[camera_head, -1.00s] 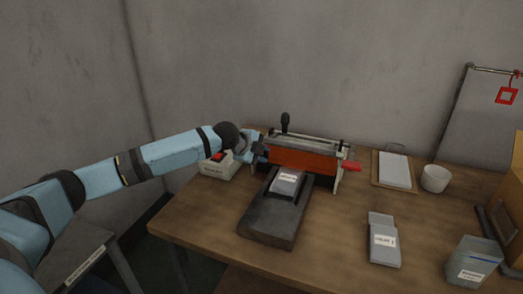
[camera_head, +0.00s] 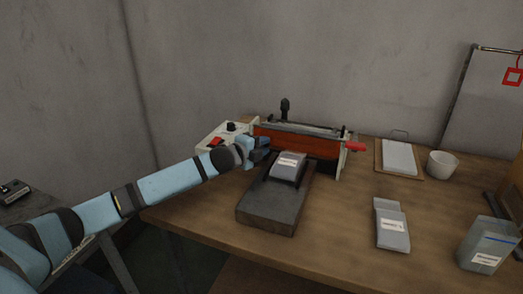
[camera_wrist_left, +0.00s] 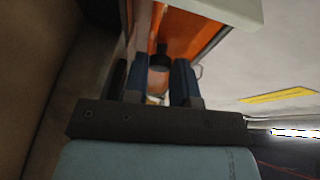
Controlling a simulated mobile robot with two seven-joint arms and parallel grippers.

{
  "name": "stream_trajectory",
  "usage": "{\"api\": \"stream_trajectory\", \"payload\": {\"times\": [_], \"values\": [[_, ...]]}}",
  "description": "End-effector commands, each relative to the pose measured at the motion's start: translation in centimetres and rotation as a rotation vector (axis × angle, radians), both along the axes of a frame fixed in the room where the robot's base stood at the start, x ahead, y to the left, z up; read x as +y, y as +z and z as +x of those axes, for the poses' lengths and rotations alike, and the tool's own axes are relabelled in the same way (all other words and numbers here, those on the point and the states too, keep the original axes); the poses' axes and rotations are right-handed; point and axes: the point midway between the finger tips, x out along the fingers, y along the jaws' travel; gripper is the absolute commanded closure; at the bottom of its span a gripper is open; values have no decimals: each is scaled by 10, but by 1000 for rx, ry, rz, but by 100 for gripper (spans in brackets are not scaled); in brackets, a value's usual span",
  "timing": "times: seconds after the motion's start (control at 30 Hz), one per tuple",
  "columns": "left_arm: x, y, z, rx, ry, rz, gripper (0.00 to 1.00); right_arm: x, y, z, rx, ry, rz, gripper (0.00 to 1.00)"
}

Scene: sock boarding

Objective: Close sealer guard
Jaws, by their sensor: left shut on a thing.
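The sealer (camera_head: 299,129) stands at the back of the wooden table. Its orange guard (camera_head: 300,143) spans the front, facing the grey block. My left gripper (camera_head: 264,146) is at the guard's left end. In the left wrist view my left gripper (camera_wrist_left: 158,80) has its two fingers either side of a small dark knob (camera_wrist_left: 159,62) in front of the orange guard (camera_wrist_left: 180,30). It is shut on this knob. Whether the guard is fully down cannot be told. My right gripper is not in view.
A dark block (camera_head: 272,208) with a grey packet (camera_head: 287,166) stands in front of the sealer. A control box with a red switch (camera_head: 215,142) is at left.

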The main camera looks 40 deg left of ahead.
Motion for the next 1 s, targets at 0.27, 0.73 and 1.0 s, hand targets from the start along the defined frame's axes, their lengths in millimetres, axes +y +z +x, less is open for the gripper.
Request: {"api": "stream_trajectory", "payload": {"times": [0.27, 0.73, 1.0], "values": [[1, 1, 1, -18, 1, 2, 99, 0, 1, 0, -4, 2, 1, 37], [1, 1, 1, -15, 1, 3, 50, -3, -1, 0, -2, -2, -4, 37], [1, 2, 1, -14, 0, 3, 50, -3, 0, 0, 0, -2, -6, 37]]}}
